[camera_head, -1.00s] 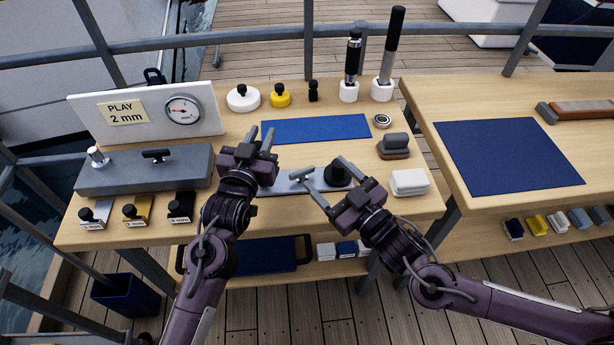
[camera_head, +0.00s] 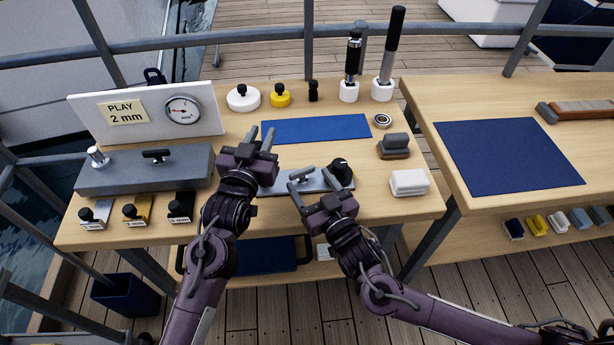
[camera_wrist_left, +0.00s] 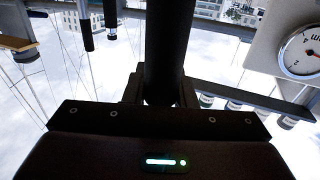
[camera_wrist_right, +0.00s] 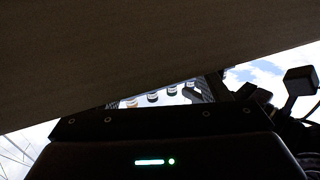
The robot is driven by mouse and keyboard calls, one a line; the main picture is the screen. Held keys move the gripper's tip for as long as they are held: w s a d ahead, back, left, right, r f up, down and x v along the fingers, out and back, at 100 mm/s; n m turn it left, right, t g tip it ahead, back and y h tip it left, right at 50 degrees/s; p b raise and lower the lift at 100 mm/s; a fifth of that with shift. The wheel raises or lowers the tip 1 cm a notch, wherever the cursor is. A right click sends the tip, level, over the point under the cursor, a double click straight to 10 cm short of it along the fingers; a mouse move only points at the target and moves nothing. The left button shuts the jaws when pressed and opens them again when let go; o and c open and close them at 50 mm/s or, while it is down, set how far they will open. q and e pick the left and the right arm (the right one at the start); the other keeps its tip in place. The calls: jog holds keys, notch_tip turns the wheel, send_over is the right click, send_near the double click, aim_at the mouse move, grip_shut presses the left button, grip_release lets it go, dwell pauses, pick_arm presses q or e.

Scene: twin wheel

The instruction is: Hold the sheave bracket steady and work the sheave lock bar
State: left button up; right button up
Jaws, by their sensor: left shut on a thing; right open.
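The sheave bracket (camera_head: 280,182) is a grey plate flat on the near part of the left table. A black round knob (camera_head: 341,169) stands at its right end. The grey T-shaped lock bar (camera_head: 302,174) stands left of the knob. My left gripper (camera_head: 262,140) is over the plate's left end, shut on a dark post (camera_wrist_left: 170,45) that runs between its jaws in the left wrist view. Where the post meets the plate is hidden. My right gripper (camera_head: 317,187) is open at the plate's near edge, just below the lock bar. I cannot tell whether it touches the bar.
A grey block (camera_head: 190,165) and a dial gauge board (camera_head: 145,125) stand at the left. A blue mat (camera_head: 315,129) lies behind the bracket. A white block (camera_head: 409,182) and a brown-based block (camera_head: 394,146) sit at the right. A second table (camera_head: 520,205) adjoins at the right.

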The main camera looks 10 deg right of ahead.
aim_at(302, 175)
jog(key=shift+x, duration=1.25)
jog(key=c, duration=0.7)
jog(key=shift+s+a+m+t+h, duration=0.1)
jog(key=shift+a+m+t+h, duration=0.1)
jog(key=shift+m+h, duration=0.45)
jog(key=shift+a+m+t+h, duration=0.1)
jog(key=shift+m+t+h, duration=0.1)
jog(key=shift+m+h, duration=0.45)
jog(key=shift+a+m+h, duration=0.15)
jog(key=shift+m+h, duration=0.85)
jog(key=shift+h, duration=1.1)
